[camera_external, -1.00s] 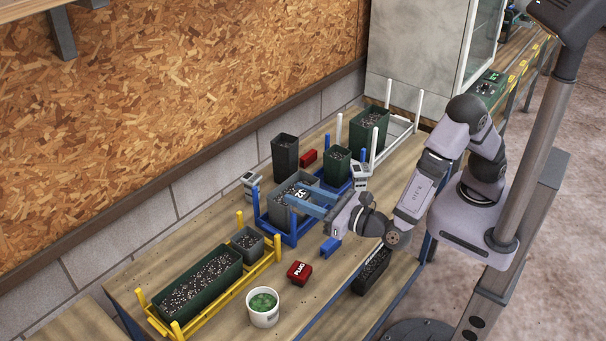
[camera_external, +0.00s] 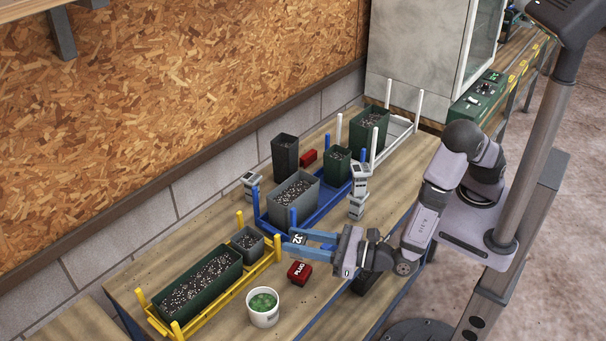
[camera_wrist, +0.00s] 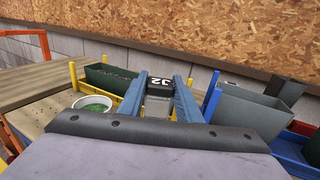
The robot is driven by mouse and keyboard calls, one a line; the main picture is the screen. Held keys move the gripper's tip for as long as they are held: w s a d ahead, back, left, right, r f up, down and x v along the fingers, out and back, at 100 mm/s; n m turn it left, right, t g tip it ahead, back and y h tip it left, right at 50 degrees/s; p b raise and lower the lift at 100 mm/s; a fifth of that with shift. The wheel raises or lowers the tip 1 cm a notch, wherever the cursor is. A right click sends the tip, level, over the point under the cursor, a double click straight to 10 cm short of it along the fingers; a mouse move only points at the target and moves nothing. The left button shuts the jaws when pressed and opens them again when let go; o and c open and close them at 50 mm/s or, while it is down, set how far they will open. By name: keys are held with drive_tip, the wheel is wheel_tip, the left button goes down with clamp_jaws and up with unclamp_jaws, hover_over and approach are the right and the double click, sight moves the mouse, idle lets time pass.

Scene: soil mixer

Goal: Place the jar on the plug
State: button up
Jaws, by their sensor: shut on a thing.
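My gripper (camera_external: 303,243) has two blue fingers and is shut on the jar, which has a black lid (camera_external: 297,239) marked "J2". In the wrist view the jar's lid (camera_wrist: 160,88) sits between the fingertips, with a clear body (camera_wrist: 157,105) below. The plug (camera_external: 300,273) is a red block with a black top labelled "PLUG", on the table in front of the gripper. The jar is behind and apart from the plug in the external view. I cannot make out the plug in the wrist view.
A white cup with green contents (camera_external: 263,307) stands in front-left of the plug. A yellow rack (camera_external: 262,268) holds planters at the left. A blue rack (camera_external: 325,203) with grey and green pots lies behind. Bare table (camera_external: 325,285) shows right of the plug.

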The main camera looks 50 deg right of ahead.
drive_tip(key=shift+f+p, duration=0.55)
drive_tip(key=shift+f, duration=2.05)
drive_tip(key=shift+f, duration=0.1)
drive_tip(key=o, duration=1.1)
drive_tip(key=b+v, duration=0.3)
drive_tip(key=v, duration=0.9)
drive_tip(key=shift+d, duration=0.1)
